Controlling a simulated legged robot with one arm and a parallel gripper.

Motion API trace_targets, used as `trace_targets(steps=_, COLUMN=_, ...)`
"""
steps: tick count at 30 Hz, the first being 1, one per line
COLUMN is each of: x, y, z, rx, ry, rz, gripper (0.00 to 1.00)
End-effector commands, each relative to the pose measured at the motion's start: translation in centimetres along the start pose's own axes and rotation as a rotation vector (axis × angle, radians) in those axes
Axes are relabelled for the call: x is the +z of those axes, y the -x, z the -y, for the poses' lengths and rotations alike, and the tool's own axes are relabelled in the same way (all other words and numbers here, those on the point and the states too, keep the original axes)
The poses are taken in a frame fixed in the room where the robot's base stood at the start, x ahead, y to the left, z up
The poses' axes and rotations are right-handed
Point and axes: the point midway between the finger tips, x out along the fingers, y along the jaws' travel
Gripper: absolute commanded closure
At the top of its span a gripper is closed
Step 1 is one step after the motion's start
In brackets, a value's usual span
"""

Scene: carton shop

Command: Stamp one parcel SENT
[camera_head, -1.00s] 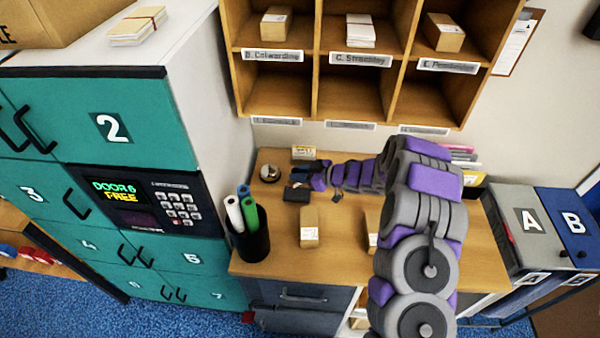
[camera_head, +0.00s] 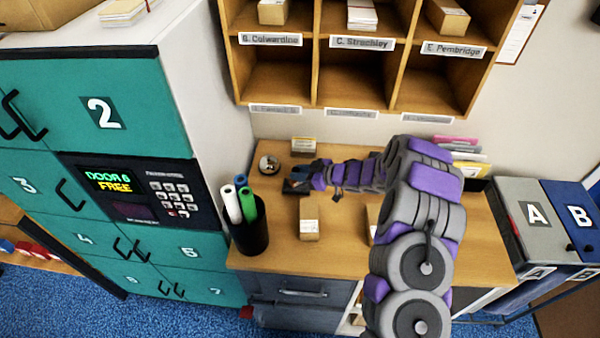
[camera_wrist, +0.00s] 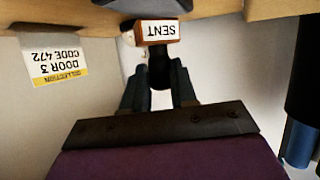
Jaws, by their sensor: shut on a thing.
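My gripper (camera_wrist: 159,88) is shut on the dark handle of a stamp (camera_wrist: 158,31), whose brown head has a white SENT label. The label reads upside down in the wrist view. In the head view my gripper (camera_head: 299,173) is over the back left of the wooden desk, just above a small black pad (camera_head: 296,187). I cannot tell whether the stamp touches the pad. A small brown parcel (camera_head: 309,220) with a white label lies on the desk in front of the gripper. Another parcel (camera_head: 373,220) is partly hidden behind my arm.
A black cup (camera_head: 248,236) of markers stands at the desk's left edge, beside teal lockers (camera_head: 104,118). A round metal bell (camera_head: 269,164) is at the back left, near a collection card (camera_head: 303,146). Pigeonholes (camera_head: 275,79) hang above. Bins A (camera_head: 533,214) and B (camera_head: 577,216) stand right.

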Motion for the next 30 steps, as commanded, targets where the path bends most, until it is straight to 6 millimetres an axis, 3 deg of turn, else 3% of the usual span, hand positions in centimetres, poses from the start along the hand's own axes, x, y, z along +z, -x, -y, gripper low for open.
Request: trace_targets(steps=30, x=0.86, y=-0.36, z=0.04, rx=0.000, ry=-0.001, rz=0.001, gripper=0.92)
